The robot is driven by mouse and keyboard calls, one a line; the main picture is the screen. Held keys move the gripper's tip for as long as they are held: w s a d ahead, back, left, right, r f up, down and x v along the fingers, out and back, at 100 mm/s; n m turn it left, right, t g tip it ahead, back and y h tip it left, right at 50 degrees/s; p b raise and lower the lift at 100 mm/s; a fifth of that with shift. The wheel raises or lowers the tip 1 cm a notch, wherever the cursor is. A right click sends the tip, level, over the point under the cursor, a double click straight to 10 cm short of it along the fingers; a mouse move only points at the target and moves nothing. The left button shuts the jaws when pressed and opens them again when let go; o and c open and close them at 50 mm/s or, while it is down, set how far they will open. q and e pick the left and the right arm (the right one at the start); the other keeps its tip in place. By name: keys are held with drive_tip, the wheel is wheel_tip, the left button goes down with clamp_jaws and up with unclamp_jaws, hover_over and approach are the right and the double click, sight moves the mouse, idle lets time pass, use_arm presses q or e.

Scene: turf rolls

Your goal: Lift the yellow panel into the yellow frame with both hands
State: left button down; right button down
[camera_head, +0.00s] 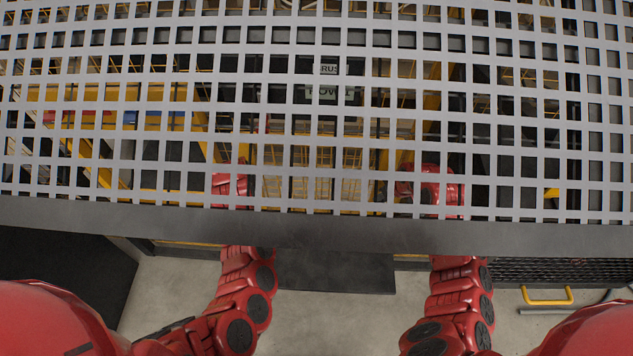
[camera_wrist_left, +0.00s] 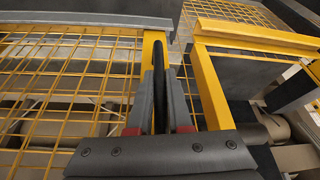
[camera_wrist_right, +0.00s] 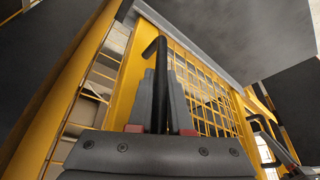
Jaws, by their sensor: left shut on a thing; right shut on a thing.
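The yellow panel (camera_wrist_left: 70,62) is a wire mesh with a yellow edge bar, left of the gripper in the left wrist view. It also shows in the right wrist view (camera_wrist_right: 207,95), right of the gripper. My left gripper (camera_wrist_left: 160,72) is shut on a black handle at the panel's edge. My right gripper (camera_wrist_right: 160,75) is shut on a similar bent black handle. The yellow frame (camera_wrist_left: 211,92) appears as a post and rail beside the panel, with a visible gap. In the head view, both hands are largely hidden behind a grey grid.
The grey grid (camera_head: 320,216) with a dark lower edge fills most of the head view, close to the camera. Grey floor (camera_head: 180,285) shows below it. A small yellow handle (camera_head: 547,297) is at the lower right. Dark flat surfaces crowd the right wrist view.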

use_arm(q)
drive_tip(key=shift+r, duration=0.15)
use_arm(e)
drive_tip(key=shift+r, duration=0.15)
